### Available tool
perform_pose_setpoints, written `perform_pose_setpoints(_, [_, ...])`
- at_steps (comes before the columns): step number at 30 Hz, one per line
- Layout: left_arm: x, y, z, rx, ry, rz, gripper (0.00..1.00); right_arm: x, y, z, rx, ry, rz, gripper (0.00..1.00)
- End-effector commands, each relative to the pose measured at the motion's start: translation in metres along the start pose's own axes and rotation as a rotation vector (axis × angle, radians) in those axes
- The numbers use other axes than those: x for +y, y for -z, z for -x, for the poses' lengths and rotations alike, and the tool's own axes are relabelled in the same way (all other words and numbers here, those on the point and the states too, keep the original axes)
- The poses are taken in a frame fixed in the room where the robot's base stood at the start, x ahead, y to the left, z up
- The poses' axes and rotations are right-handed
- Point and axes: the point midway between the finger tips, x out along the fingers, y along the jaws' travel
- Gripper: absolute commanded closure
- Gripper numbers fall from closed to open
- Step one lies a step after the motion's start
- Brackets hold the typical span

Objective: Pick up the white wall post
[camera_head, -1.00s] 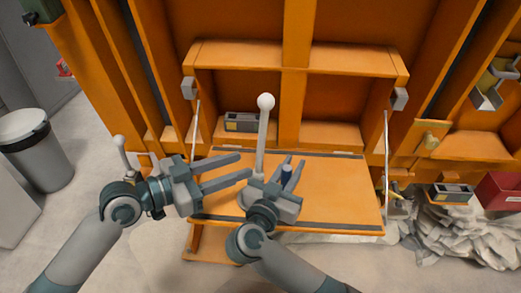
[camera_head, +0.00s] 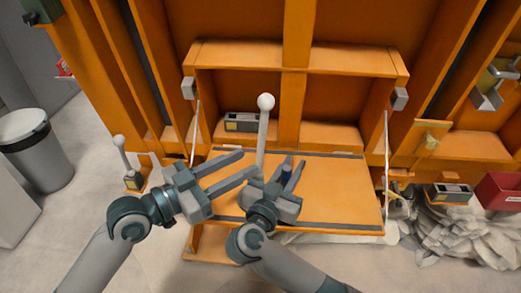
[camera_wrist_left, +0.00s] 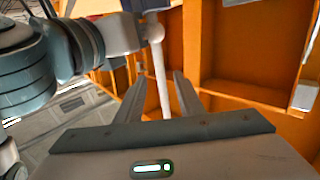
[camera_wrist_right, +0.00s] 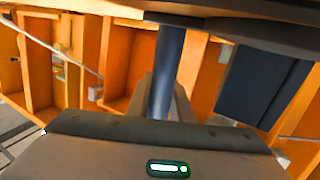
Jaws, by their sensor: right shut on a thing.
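A white post (camera_head: 261,138) with a ball top stands upright in front of the orange cabinet; its lower end is hidden behind my right gripper. My left gripper (camera_head: 250,162) is open, its fingers pointing right toward this post. In the left wrist view the post (camera_wrist_left: 162,80) appears between the two spread fingers; I cannot tell whether either touches it. A second white ball-topped post (camera_head: 122,152) stands further left on a small base. My right gripper (camera_head: 295,164) is shut on a dark blue cylinder (camera_wrist_right: 166,72), close to the right of the central post.
An orange fold-down panel (camera_head: 340,195) lies below both grippers, held by side stays. A grey box (camera_head: 243,122) sits on the shelf behind. A trash bin (camera_head: 38,155) stands left; grey rubble (camera_head: 450,235) and a red box (camera_head: 500,190) are at right.

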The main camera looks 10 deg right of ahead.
Motion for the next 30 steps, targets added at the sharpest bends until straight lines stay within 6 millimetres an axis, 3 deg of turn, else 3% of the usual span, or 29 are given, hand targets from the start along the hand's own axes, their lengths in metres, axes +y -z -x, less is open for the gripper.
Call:
perform_pose_setpoints(10, [0.0,0.0,-0.043,0.001,-0.001,0.0,0.65,0.0,0.0,0.0,0.001,0.0,0.0,1.0])
perform_pose_setpoints(25, [0.0,-0.001,-0.049,0.0,-0.001,0.0,0.65,0.0,0.0,0.0,0.001,0.0,0.0,1.0])
perform_pose_setpoints(30, [0.0,-0.004,-0.063,0.001,-0.001,0.001,0.65,0.0,0.0,0.0,0.001,0.0,0.0,1.0])
